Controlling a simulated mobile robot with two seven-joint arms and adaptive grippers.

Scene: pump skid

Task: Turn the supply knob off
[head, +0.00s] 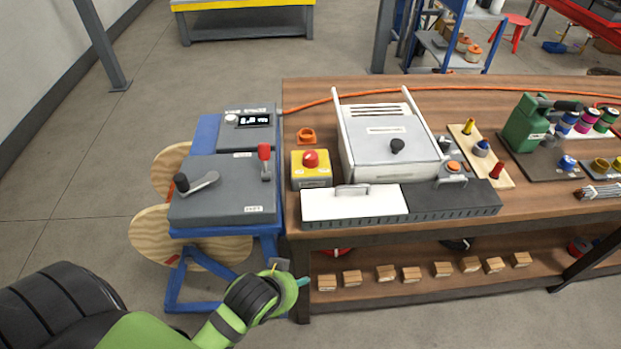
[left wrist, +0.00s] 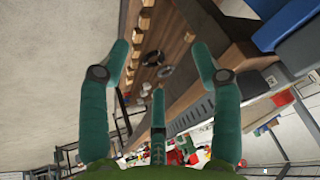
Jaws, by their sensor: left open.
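The supply is a dark grey box with a small lit display (head: 254,120) at the back of the blue stand, left of the bench. The round white supply knob (head: 232,118) is on its face, left of the display. Its pointer and setting are too small to read. My left gripper (head: 290,280) is low at the front, by the bench's front left corner, well below and apart from the knob. In the left wrist view its teal fingers (left wrist: 160,55) are spread with nothing between them. The knob cannot be made out there. My right gripper is not in view.
A grey box (head: 222,205) with a crank handle and a red-topped lever stands in front of the supply. A red emergency button (head: 311,159) on a yellow box and a white-grey machine (head: 388,150) sit on the bench to the right. The floor at left is clear.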

